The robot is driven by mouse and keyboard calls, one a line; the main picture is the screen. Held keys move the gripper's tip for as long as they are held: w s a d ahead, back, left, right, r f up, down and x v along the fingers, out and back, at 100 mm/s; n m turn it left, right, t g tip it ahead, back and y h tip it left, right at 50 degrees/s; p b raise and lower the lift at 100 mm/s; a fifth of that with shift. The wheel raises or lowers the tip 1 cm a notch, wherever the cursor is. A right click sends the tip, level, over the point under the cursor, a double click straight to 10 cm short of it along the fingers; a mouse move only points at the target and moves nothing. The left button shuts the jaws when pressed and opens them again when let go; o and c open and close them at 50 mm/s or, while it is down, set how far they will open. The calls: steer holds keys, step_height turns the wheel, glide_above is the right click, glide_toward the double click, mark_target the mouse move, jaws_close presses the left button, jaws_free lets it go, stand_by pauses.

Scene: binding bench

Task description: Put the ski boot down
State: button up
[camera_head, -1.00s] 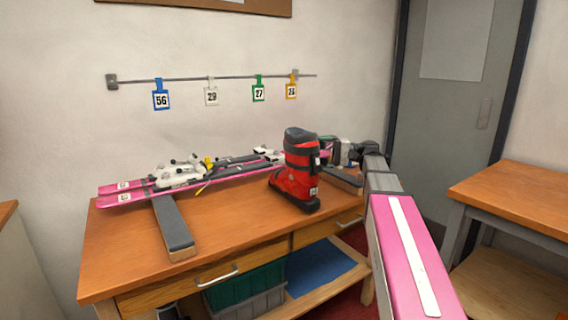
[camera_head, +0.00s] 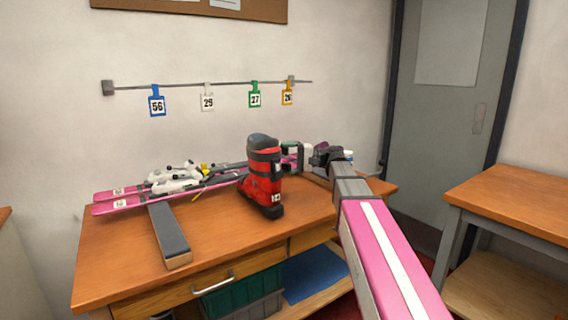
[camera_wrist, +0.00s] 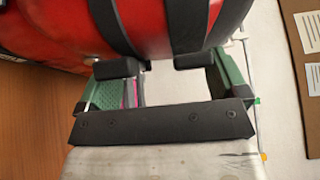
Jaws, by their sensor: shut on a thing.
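My gripper (camera_head: 284,158) reaches in from the right and is shut on the boot's upper part. In the wrist view, the boot (camera_wrist: 160,25) fills the top, and the dark finger pads of my gripper (camera_wrist: 157,65) press against its shell. The sole looks at or very near the bench top; I cannot tell whether it touches.
The wooden bench (camera_head: 120,258) holds pink skis (camera_head: 112,206) with bindings and a grey-topped support (camera_head: 170,235). Bare bench top lies left and in front of the boot. Numbered tags (camera_head: 157,106) hang on a wall rail. Another table (camera_head: 515,200) stands right.

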steer(key=shift+a+f, duration=0.5)
steer(key=shift+f, duration=0.3)
steer(key=o, duration=1.7)
steer(key=d, duration=1.2)
steer(key=shift+w, duration=0.2)
